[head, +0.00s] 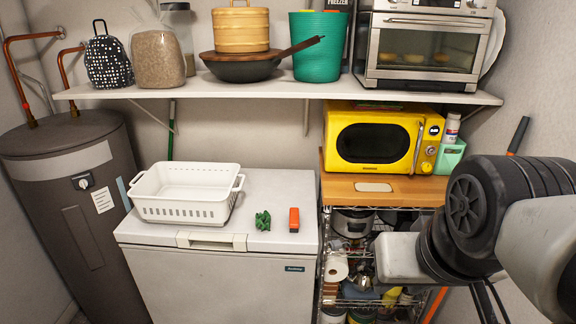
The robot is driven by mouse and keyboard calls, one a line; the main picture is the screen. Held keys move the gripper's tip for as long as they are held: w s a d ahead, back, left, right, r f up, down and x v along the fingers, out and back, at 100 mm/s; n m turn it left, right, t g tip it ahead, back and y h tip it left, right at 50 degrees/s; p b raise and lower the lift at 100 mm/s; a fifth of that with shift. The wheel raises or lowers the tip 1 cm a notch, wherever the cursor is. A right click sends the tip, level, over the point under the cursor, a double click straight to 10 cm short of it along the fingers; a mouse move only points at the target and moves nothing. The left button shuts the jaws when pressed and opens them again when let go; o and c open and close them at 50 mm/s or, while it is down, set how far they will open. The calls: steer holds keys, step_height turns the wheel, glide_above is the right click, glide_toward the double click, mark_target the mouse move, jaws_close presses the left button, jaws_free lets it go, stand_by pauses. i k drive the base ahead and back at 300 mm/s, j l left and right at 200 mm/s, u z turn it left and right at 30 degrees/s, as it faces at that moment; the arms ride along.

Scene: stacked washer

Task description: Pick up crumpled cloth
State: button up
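A small crumpled green cloth (263,220) lies on the white lid of the chest freezer (270,190), near the front edge. It sits between a white basket on its left and a small orange-red block on its right, apart from both. My arm reaches in from the right edge of the head view, in front of the wire shelf, well to the right of the cloth. My gripper's fingers do not show in this view.
The white basket (190,212) takes up the lid's left half; the orange-red block (294,219) is close beside the cloth. A yellow microwave (372,143) stands right of the freezer. A loaded wall shelf (300,91) hangs above. The lid behind the cloth is clear.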

mark_target(264, 220)
steer(key=u, duration=2.8)
steer(key=z, duration=2.15)
steer(key=i, duration=1.3)
